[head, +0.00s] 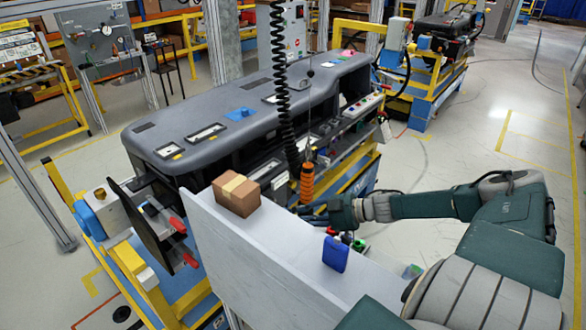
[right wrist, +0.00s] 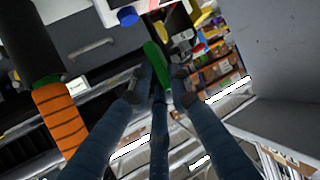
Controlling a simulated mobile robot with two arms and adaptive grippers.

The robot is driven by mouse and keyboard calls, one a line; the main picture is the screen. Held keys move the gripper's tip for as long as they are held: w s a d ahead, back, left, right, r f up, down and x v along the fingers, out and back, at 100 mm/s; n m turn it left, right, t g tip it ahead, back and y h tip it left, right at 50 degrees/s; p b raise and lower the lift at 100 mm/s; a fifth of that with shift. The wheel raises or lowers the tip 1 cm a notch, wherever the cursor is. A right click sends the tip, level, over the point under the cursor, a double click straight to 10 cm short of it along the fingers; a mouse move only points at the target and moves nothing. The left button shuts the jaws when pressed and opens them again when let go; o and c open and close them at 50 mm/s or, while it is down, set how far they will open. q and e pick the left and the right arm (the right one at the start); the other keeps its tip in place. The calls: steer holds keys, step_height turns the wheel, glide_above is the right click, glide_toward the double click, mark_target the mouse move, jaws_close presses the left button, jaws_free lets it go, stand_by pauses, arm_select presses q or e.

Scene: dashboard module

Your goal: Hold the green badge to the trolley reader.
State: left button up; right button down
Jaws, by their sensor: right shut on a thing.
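My right gripper (head: 312,211) reaches in from the right, over the near side of the trolley (head: 362,184) beside the dashboard module. In the right wrist view its fingers (right wrist: 157,88) are shut on the green badge (right wrist: 156,62), which sticks out past the fingertips, seen narrow and tilted. I cannot make out the badge in the head view. A small white box with a greenish face (right wrist: 79,85) sits left of the badge in the right wrist view, apart from it; I cannot tell whether it is the reader. My left gripper is not in view.
An orange-gripped tool (head: 307,184) hangs on a black coiled cord close to my right gripper. A cardboard box (head: 236,194) and a blue item (head: 335,254) are on the pale panel (head: 262,232) in front. The grey dashboard (head: 250,98) lies behind. Open floor is at right.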

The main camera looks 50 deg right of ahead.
step_height(320, 180, down, 3)
steer(key=shift+f+b, duration=0.2)
steer(key=shift+b, duration=0.9)
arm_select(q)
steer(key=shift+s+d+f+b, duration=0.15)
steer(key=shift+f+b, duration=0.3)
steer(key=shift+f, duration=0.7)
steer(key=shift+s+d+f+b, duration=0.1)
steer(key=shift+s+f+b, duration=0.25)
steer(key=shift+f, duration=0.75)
arm_select(e)
steer(key=shift+f, duration=1.05)
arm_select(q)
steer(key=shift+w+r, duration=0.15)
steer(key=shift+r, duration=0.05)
arm_select(e)
steer(key=shift+r, duration=0.1)
arm_select(q)
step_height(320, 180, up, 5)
steer(key=p, duration=0.5)
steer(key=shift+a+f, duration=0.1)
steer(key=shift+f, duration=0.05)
arm_select(e)
step_height(320, 180, up, 6)
steer(key=shift+f, duration=0.1)
